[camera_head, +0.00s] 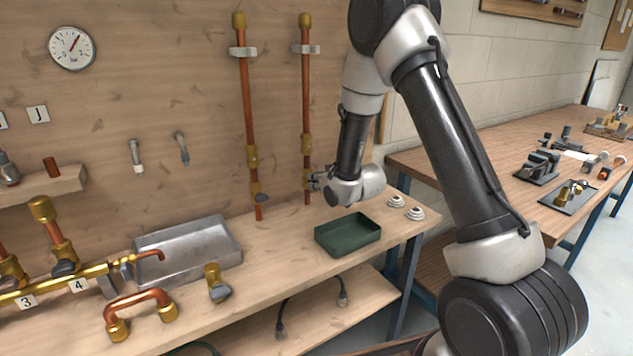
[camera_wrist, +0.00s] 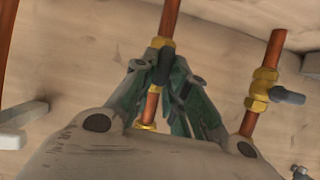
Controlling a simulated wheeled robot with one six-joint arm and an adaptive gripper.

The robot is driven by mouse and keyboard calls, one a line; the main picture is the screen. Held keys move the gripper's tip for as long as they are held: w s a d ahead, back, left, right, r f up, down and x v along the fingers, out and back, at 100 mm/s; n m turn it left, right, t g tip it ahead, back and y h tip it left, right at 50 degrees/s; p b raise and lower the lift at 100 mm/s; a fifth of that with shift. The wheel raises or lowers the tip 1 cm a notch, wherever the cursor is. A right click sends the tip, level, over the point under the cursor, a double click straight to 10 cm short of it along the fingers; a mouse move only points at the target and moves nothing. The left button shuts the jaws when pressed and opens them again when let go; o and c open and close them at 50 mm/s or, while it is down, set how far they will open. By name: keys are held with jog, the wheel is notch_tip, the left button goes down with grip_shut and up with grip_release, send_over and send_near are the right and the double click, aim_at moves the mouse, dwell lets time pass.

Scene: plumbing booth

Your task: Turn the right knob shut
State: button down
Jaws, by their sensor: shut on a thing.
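The right copper pipe (camera_head: 306,95) stands upright against the wooden wall, with a brass valve body low on it. My gripper (camera_head: 316,183) is at this valve, reaching in from the right. In the wrist view my gripper (camera_wrist: 160,70) has its green-padded fingers on both sides of the dark right knob (camera_wrist: 164,66) and is shut on it. The fingers hide part of the knob, and its exact angle is hard to tell. The left knob (camera_head: 260,198), dark grey, sits on the left copper pipe (camera_head: 245,100); a neighbouring valve with a grey knob (camera_wrist: 287,96) shows right in the wrist view.
A green tray (camera_head: 348,236) and white round fittings (camera_head: 405,207) lie on the bench below my gripper. A grey metal tray (camera_head: 190,250), a loose brass valve (camera_head: 216,284) and a copper U-pipe (camera_head: 138,300) are further left. A white pipe clip (camera_head: 305,49) holds the right pipe.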

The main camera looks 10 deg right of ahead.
jog(key=shift+w+d+f+m+t+y, duration=0.1)
jog(key=shift+d+f+m+t+y, duration=0.15)
jog(key=shift+m+y, duration=1.45)
jog(key=shift+w+d+f+m+t+y, duration=0.25)
jog(key=shift+m+y, duration=0.45)
jog(key=shift+m, duration=1.95)
jog(key=shift+s+d+f+m+t+y, duration=0.1)
jog(key=shift+d+f+m+y, duration=0.25)
jog(key=shift+m+y, duration=1.35)
jog(key=shift+m+h, duration=0.5)
jog(key=shift+m, duration=0.15)
jog(key=c, duration=1.4)
grip_release()
jog(key=v, duration=1.2)
